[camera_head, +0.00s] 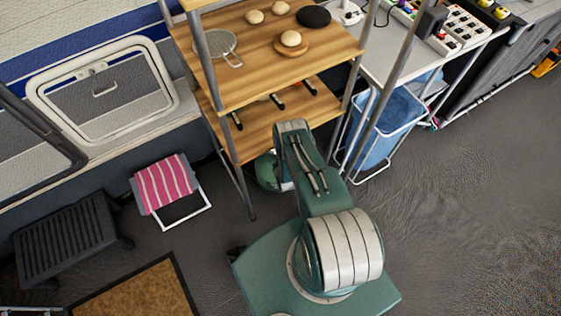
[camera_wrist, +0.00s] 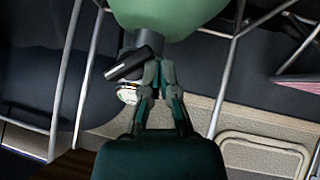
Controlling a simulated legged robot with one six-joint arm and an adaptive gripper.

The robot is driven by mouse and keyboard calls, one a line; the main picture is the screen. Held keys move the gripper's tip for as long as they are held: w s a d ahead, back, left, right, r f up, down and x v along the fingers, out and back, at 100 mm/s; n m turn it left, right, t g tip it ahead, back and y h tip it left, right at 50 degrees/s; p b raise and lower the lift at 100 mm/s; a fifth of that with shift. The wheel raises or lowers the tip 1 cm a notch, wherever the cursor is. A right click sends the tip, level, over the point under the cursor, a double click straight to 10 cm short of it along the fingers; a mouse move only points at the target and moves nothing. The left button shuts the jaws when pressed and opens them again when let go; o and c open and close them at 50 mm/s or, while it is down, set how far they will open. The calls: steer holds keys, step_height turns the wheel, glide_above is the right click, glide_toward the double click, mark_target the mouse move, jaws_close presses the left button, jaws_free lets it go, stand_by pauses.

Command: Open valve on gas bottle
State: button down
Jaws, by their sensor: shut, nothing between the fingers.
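The green gas bottle (camera_wrist: 170,15) fills the top of the wrist view, which shows the scene upside down. Its dark neck and valve (camera_wrist: 142,42) are next to my fingertips, with a black cylindrical part (camera_wrist: 128,66) to the left and a small round gauge-like part (camera_wrist: 127,93) below that. My gripper (camera_wrist: 158,72) is shut and empty beside the valve; I cannot tell whether it touches it. In the head view the gas bottle (camera_head: 267,172) shows partly under the wooden shelf, behind my arm. My gripper is hidden there.
The wooden shelf unit (camera_head: 275,75) stands over the bottle, and its thin metal legs (camera_wrist: 88,75) flank my gripper in the wrist view. A blue bin (camera_head: 385,125) is to the right. A pink striped stool (camera_head: 165,185) is to the left. Floor is open on the right.

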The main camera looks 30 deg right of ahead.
steer(key=shift+f, duration=1)
steer(key=shift+d, duration=0.15)
stand_by(1.1)
steer(key=shift+w+d+r, duration=0.1)
steer(key=shift+d+r, duration=0.2)
steer(key=shift+d, duration=0.3)
